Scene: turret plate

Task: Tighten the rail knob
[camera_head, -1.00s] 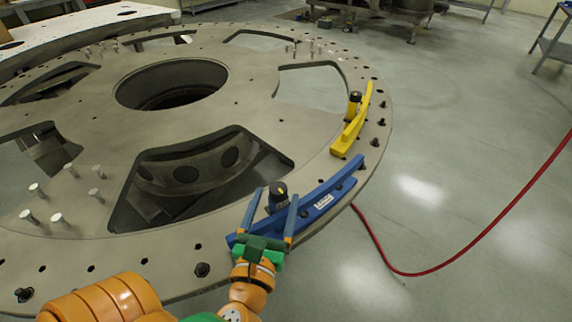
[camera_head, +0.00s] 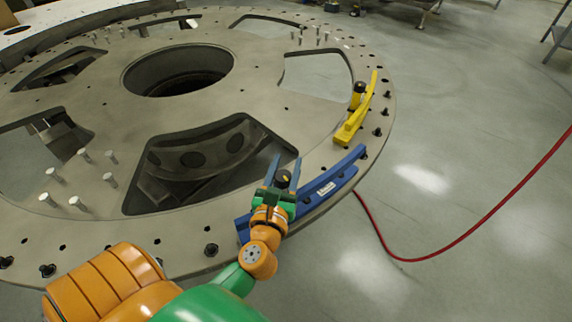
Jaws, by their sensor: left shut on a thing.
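The blue rail (camera_head: 345,168) lies along the near right rim of the turret plate (camera_head: 300,118), with a small white label on its side. Its black knob (camera_head: 283,178) has a yellow mark on top and stands upright near the rail's middle. My left gripper (camera_head: 286,161) reaches over the rail from the near side. Its two blue fingers are on either side of the knob and shut on it. The lower part of the knob and some of the rail are hidden by the gripper and wrist. My right gripper is out of view.
A yellow rail (camera_head: 349,127) with its own black-topped knob (camera_head: 359,88) sits farther along the rim. Several silver pins (camera_head: 83,156) and black bolts stand on the plate. A red hose (camera_head: 470,230) lies on the open floor at the right.

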